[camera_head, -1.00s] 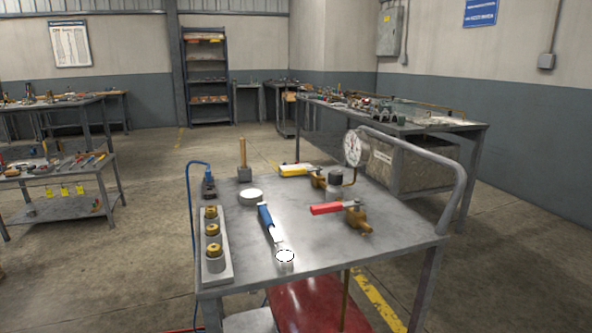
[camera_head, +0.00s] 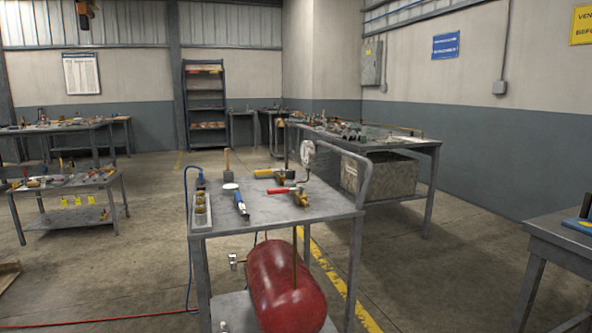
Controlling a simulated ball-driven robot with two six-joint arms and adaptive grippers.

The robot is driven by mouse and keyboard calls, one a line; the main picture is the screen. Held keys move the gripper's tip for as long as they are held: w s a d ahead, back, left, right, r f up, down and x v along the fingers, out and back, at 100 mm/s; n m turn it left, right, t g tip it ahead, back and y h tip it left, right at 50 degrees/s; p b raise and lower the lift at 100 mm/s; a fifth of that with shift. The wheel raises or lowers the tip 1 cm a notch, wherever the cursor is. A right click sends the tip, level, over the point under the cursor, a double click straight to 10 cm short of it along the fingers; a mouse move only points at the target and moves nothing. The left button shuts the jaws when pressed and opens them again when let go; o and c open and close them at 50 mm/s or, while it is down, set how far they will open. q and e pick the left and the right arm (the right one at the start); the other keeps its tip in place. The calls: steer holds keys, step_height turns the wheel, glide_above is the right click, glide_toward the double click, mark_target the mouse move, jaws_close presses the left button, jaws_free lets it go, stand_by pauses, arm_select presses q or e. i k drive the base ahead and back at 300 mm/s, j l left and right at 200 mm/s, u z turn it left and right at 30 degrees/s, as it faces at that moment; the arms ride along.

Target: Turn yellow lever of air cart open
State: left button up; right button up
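The air cart (camera_head: 275,212) stands ahead of me, a grey metal cart with a bent tube handle on its right. The yellow lever (camera_head: 265,173) lies at the back of its top, pointing left from a brass valve. The red lever (camera_head: 279,191) sits nearer, on a brass valve (camera_head: 300,198). A round gauge (camera_head: 307,152) stands behind them at the right. A red tank (camera_head: 284,285) lies on the lower shelf. Neither of my grippers shows in the view.
A blue-handled tool (camera_head: 240,203), a block with brass fittings (camera_head: 200,210) and a mallet (camera_head: 228,163) are on the cart top. A red hose (camera_head: 100,319) lies on the floor at left. Benches stand at left, behind right and near right (camera_head: 560,230). Open floor lies between.

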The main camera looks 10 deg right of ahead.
mark_target(264, 171)
steer(key=i+j+z, duration=0.1)
steer(key=z, duration=0.3)
steer(key=i+j+z, duration=0.1)
steer(key=z, duration=0.3)
steer(key=j+z, duration=0.15)
steer(key=z, duration=0.2)
steer(key=i+j+z, duration=0.1)
steer(key=z, duration=0.3)
steer(key=j, duration=0.1)
